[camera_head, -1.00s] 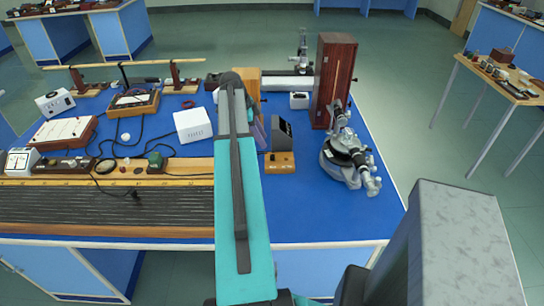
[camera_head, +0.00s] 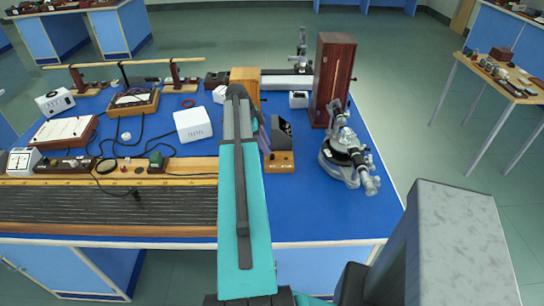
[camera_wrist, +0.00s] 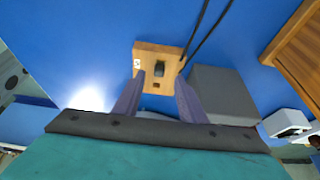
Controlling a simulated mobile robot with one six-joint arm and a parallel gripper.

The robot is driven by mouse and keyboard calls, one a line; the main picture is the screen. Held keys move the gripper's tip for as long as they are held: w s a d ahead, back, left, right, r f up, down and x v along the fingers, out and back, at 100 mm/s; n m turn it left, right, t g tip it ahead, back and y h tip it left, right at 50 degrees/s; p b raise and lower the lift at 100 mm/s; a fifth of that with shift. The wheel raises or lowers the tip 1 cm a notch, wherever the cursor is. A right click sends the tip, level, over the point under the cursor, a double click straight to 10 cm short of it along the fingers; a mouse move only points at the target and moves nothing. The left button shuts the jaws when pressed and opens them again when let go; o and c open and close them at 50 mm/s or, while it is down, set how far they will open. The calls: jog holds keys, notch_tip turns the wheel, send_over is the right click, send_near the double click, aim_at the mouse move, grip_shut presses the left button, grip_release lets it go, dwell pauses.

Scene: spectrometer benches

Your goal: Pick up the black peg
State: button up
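A small black peg (camera_wrist: 159,68) stands on a light wooden block (camera_wrist: 148,52) in the wrist view. The block also shows in the head view (camera_head: 280,167), where I cannot make out the peg clearly. My gripper (camera_wrist: 160,80) is open, with its two purple-grey fingers apart and nothing held between them. In the wrist view the fingertips point at the block, with the peg between their lines. I cannot tell how far above the block they are. In the head view my arm hides most of the gripper.
A dark grey box (camera_wrist: 225,92) stands right beside the block, close to the right finger. Black cables (camera_wrist: 199,32) run from the block. A tall wooden case (camera_head: 333,75) and a metal instrument (camera_head: 348,158) stand to the right. Blue bench top is bare in front of the block.

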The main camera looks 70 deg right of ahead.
aim_at(269, 159)
jog(key=shift+p+x, duration=1)
jog(key=shift+x, duration=1.2)
jog(key=shift+w, duration=0.1)
jog(key=shift+c, duration=0.5)
grip_shut()
